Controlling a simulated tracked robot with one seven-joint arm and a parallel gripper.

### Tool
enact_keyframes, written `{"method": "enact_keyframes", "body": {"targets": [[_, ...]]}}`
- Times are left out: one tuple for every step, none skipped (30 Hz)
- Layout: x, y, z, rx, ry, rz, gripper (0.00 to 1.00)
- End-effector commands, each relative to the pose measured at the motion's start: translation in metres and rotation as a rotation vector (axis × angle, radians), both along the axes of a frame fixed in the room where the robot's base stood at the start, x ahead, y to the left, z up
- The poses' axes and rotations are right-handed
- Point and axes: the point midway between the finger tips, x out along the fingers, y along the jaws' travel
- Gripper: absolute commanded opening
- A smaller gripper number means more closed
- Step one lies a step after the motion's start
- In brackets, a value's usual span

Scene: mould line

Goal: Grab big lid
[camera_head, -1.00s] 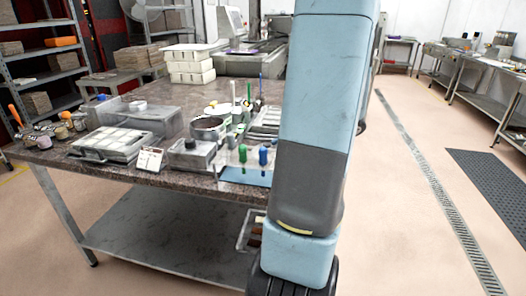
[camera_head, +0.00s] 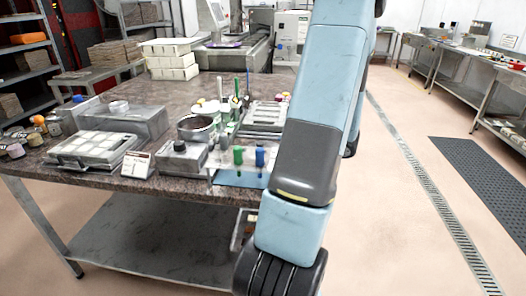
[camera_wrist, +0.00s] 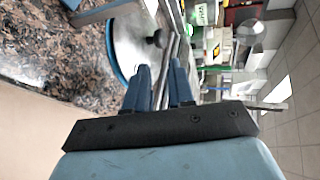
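A round lid (camera_wrist: 125,42) with a clear or pale top, a blue rim and a dark knob (camera_wrist: 157,38) shows in the wrist view, just beyond my fingers. It lies at a speckled stone-like worktop, which also shows in the head view (camera_head: 125,82). My gripper (camera_wrist: 161,68) points toward the lid, with its two blue-grey fingers apart and a gap between them. The fingertips appear short of the knob; whether they touch the lid cannot be told. In the head view my arm covers the right part of the worktop, and I cannot make out the lid or my gripper there.
The worktop holds a moulded tray (camera_head: 92,150), a grey metal box (camera_head: 180,158), a round ring pan (camera_head: 197,127), green and blue-handled tools (camera_head: 238,156) and stacked white boxes (camera_head: 172,66). A lower shelf (camera_head: 160,240) sits underneath.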

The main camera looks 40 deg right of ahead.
Motion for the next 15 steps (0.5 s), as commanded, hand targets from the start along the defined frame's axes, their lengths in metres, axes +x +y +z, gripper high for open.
{"method": "enact_keyframes", "body": {"targets": [[0.008,0.003,-0.003,0.001,0.0,0.003,0.23],[0.011,0.004,-0.004,0.0,0.001,0.004,0.23],[0.016,0.006,-0.006,0.001,0.001,0.005,0.23],[0.019,0.007,-0.007,0.001,0.0,0.005,0.23],[0.021,0.007,-0.007,0.001,0.0,0.005,0.23],[0.023,0.008,-0.008,0.0,0.001,0.005,0.23],[0.024,0.008,-0.009,0.0,0.001,0.005,0.23],[0.025,0.009,-0.009,0.0,0.001,0.005,0.23],[0.026,0.009,-0.01,0.0,0.001,0.005,0.23],[0.028,0.01,-0.01,0.0,0.001,0.005,0.23],[0.03,0.01,-0.011,0.0,0.001,0.005,0.23],[0.034,0.011,-0.013,0.0,0.001,0.006,0.23],[0.037,0.012,-0.014,0.0,0.001,0.007,0.23],[0.041,0.013,-0.016,0.001,0.001,0.007,0.23],[0.046,0.015,-0.018,0.002,0.001,0.008,0.23]]}}
